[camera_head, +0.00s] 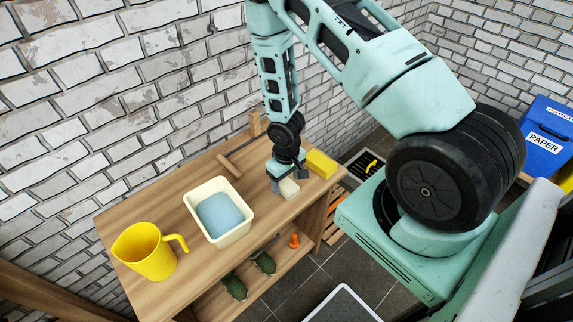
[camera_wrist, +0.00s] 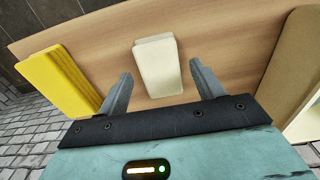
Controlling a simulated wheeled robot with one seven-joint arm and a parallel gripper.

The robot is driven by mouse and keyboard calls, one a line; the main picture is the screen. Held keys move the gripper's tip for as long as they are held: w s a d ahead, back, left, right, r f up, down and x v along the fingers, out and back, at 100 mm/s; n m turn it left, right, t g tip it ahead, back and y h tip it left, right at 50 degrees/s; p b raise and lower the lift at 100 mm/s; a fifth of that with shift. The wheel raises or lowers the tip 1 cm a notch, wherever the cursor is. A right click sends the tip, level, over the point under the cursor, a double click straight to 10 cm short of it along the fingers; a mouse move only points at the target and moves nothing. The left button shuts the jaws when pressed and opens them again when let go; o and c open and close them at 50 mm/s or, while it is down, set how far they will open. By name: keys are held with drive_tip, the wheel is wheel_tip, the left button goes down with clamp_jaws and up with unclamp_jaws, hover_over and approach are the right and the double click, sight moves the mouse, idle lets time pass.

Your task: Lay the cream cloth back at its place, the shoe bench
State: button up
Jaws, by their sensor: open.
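The cream cloth (camera_head: 289,189) is a small folded block lying on the wooden top of the bench (camera_head: 166,206). It also shows in the wrist view (camera_wrist: 158,68), flat on the wood. My gripper (camera_head: 289,180) points down at the cloth and partly hides it in the head view. In the wrist view my gripper (camera_wrist: 161,70) is open, with one finger to each side of the cloth and visible gaps between. Nothing is held. I cannot tell exactly how high the fingertips are above the wood.
A yellow block (camera_head: 320,163) lies to the right of the cloth. A cream tub (camera_head: 236,237) with a blue item inside stands to the left, and a yellow jug (camera_head: 146,252) beyond it. Green shoe-like items (camera_head: 233,286) and an orange cone (camera_head: 294,241) are on the lower shelf.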

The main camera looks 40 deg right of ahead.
sight(286, 183)
wheel_tip(286, 183, up, 10)
drive_tip(key=s+a+r+n, duration=0.3)
drive_tip(key=a+r, duration=0.9)
drive_tip(key=a, duration=0.1)
drive_tip(key=s+a+r+n, duration=0.2)
drive_tip(key=s+a+r, duration=0.2)
drive_tip(key=s, duration=0.3)
drive_tip(key=s+a+r+n, duration=0.2)
drive_tip(key=s+a+r, duration=0.3)
drive_tip(key=s+r, duration=0.1)
drive_tip(key=shift+s+a+r+y+b, duration=0.3)
drive_tip(key=shift+s+r+b, duration=0.15)
drive_tip(key=shift+s, duration=0.45)
